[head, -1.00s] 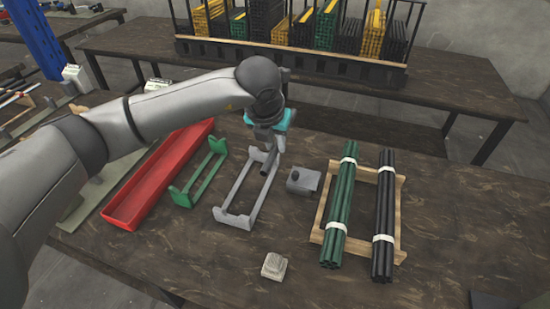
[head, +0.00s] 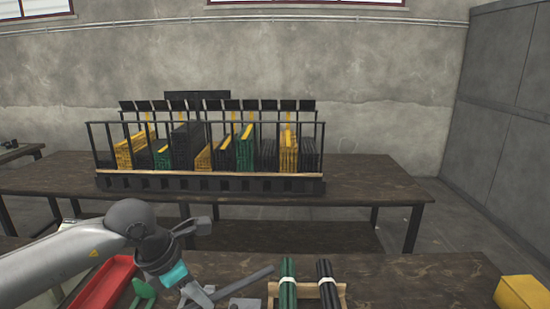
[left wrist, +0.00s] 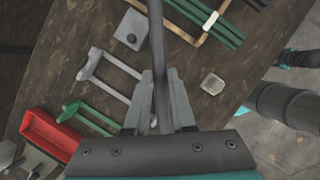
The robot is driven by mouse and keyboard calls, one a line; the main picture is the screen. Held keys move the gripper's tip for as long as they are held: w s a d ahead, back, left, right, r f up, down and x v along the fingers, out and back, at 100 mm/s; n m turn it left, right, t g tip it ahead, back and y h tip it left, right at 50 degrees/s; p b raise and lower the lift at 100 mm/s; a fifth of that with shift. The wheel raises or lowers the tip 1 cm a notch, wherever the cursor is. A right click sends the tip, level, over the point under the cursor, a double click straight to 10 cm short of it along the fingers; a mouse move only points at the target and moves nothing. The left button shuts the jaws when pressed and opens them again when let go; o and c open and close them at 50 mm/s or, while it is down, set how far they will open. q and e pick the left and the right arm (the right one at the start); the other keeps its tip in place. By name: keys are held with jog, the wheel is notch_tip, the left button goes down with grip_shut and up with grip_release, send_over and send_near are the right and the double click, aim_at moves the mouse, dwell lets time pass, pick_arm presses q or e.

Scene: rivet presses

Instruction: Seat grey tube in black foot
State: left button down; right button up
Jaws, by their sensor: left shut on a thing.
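My left gripper (head: 202,293) is low in the head view, above the table. It is shut on a grey tube (head: 240,283), which sticks out to the right and slightly up. In the left wrist view the fingers (left wrist: 160,98) close around the tube (left wrist: 157,45), which runs up past the top edge. I cannot make out a black foot. A dark and teal part at the right edge (left wrist: 298,58) looks like my right gripper; its jaws are unclear.
A grey cradle (left wrist: 107,70), a green cradle (left wrist: 85,115) and a red tray (left wrist: 45,138) lie on the table. Green tubes (head: 288,290) and black tubes (head: 328,287) rest in a wooden frame. A small pale block (left wrist: 212,83) sits apart. A rack (head: 210,182) stands on the back table.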

pick_arm(q)
jog(key=m, duration=0.2)
jog(key=s+m+g, duration=0.2)
jog(key=m, duration=0.1)
jog(key=shift+s+r+m+h, duration=0.25)
jog(key=shift+r+m+h, duration=0.05)
jog(key=shift+h, duration=0.1)
jog(key=s+r+m+g+y, duration=0.1)
jog(key=s+m, duration=0.3)
jog(key=m, duration=0.5)
jog(key=s+a+r+m+g+y, duration=0.1)
jog(key=s+r+m+g+y, duration=0.1)
jog(key=m, duration=0.8)
jog(key=shift+s+r+m+g+y, duration=0.3)
jog(key=shift+s+g+y, duration=0.65)
jog(key=shift+s, duration=0.75)
jog(key=shift+g, duration=0.25)
